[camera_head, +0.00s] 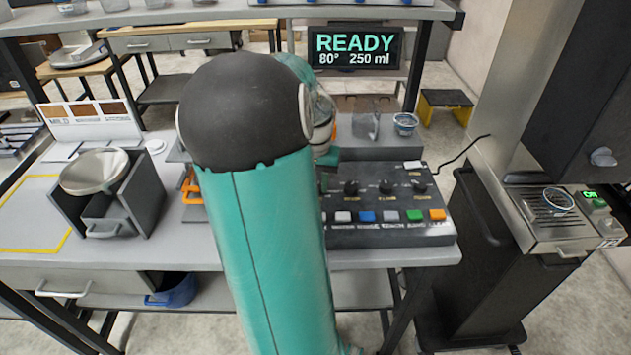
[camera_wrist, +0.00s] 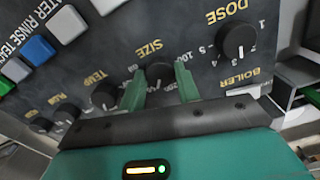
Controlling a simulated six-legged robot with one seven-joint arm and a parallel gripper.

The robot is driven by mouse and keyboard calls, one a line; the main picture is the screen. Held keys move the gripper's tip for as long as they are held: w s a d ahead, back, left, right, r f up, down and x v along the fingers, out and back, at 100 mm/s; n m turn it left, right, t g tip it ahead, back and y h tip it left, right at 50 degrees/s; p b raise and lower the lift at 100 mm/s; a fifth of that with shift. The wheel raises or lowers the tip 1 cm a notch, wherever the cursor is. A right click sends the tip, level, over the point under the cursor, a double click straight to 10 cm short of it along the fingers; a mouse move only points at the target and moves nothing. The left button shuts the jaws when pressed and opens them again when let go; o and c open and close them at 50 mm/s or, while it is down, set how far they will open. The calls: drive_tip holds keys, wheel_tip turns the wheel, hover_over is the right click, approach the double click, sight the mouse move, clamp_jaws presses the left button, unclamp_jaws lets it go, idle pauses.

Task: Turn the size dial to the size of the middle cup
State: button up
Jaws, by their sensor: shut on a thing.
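In the wrist view the size dial (camera_wrist: 159,73) is a black knob on the dark control panel (camera_wrist: 205,60), under the printed word SIZE, which appears upside down. My gripper (camera_wrist: 160,86) has its two green fingers on either side of this dial, shut on it. The display (camera_head: 356,50) reads READY, 80° and 250 ml. Which cup is the middle one I cannot tell.
The dose dial (camera_wrist: 238,42) and temp dial (camera_wrist: 105,95) flank the size dial closely. Several coloured buttons (camera_head: 390,216) line the panel's front. A machine with a drip tray (camera_head: 545,222) stands right.

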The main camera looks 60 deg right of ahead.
drive_tip(key=n, duration=1.1)
drive_tip(key=shift+n, duration=0.4)
drive_tip(key=n, duration=0.4)
drive_tip(key=shift+n, duration=0.3)
drive_tip(key=o, duration=1)
drive_tip(key=shift+r, duration=0.1)
